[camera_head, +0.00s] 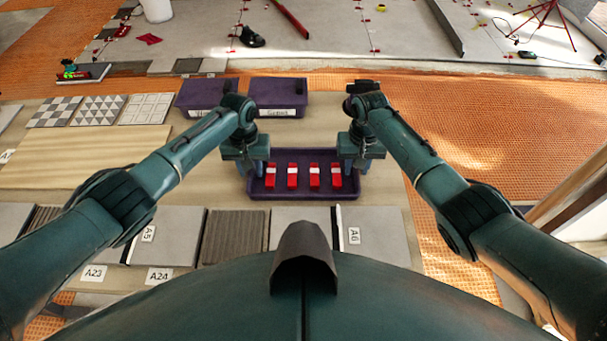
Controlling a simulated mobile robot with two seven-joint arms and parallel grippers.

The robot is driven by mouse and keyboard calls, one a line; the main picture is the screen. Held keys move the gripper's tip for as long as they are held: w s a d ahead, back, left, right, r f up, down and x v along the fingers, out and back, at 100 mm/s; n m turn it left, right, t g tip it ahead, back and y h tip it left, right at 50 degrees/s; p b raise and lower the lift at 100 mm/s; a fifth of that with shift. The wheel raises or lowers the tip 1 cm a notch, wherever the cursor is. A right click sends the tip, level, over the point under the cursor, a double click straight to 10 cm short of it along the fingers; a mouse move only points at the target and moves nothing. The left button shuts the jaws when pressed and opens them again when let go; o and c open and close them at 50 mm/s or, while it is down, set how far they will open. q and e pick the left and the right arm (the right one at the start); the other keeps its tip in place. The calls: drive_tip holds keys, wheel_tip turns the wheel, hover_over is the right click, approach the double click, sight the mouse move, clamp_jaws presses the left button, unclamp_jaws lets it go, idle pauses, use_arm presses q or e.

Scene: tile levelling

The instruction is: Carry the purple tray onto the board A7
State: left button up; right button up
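The purple tray (302,191) is at the middle of the bench, holding several red pieces with white tops in a row. My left gripper (256,167) is at the tray's left end and my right gripper (349,167) is at its right end. Both point down at the end walls. The gripper bodies hide their fingertips, so I cannot tell whether they are shut on the walls. I cannot tell whether the tray rests on the bench or is raised.
Two purple bins (277,112) stand behind the tray. Patterned tile samples (100,109) and a wooden board (85,155) lie on the left. Grey and ribbed boards (233,238) line the near edge. An orange floor (480,130) lies right of the bench.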

use_arm(q)
drive_tip(key=shift+f, duration=0.1)
use_arm(e)
drive_tip(key=shift+f, duration=0.1)
use_arm(q)
clamp_jaws()
use_arm(e)
clamp_jaws()
